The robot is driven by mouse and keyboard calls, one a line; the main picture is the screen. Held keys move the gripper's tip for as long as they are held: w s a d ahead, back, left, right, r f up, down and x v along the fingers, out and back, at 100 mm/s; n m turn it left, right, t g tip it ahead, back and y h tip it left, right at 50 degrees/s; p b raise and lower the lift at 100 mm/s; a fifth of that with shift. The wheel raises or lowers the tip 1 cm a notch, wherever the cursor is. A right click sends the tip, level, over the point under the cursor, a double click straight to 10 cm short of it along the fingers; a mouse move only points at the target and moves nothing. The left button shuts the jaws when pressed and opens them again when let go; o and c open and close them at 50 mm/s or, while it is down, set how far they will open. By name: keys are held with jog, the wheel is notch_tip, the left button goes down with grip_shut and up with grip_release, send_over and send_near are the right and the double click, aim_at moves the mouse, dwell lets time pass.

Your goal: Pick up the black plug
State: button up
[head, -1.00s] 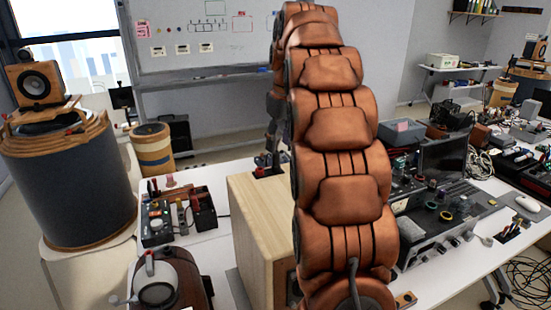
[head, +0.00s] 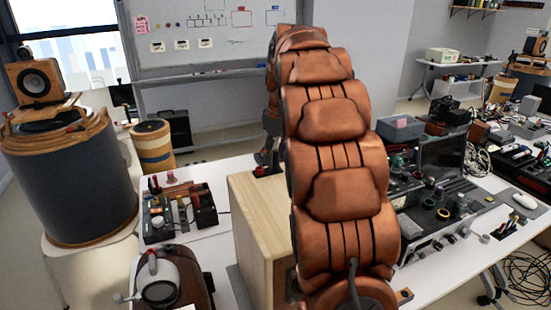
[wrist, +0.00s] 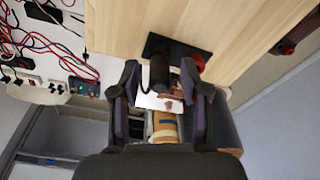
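The black plug (wrist: 160,70) is a short dark cylinder on a black terminal plate (wrist: 182,50), fixed to the pale wooden speaker box (wrist: 228,22). A red plug (wrist: 198,62) sits beside it on the same plate. In the wrist view my gripper (wrist: 160,82) is open, with one finger on each side of the black plug; I cannot tell whether either touches it. In the head view the plate (head: 268,171) shows small at the box's back edge, and my gripper (head: 262,156) is just above it, partly hidden by my arm.
A bench (head: 215,255) carries the box (head: 250,225), a test unit with knobs (head: 158,222) and a brown device (head: 172,280) to the left. Electronics (head: 440,205) crowd the right. Red and black cables (wrist: 45,45) lie at the wrist view's left.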

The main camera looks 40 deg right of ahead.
aim_at(275, 151)
grip_shut()
dwell(0.3)
jog(key=shift+r+b, duration=0.8)
jog(key=shift+r, duration=0.85)
jog(key=shift+s+a+r+b, duration=0.1)
jog(key=shift+s+b, duration=0.1)
jog(key=shift+s, duration=0.2)
jog(key=shift+s+a+r+b, duration=0.1)
jog(key=shift+s+b, duration=0.05)
jog(key=shift+s, duration=0.95)
jog(key=s+a+r+b, duration=0.1)
jog(key=s+b, duration=0.3)
jog(key=s, duration=0.9)
jog(key=shift+a+r, duration=0.15)
jog(key=shift+r, duration=0.05)
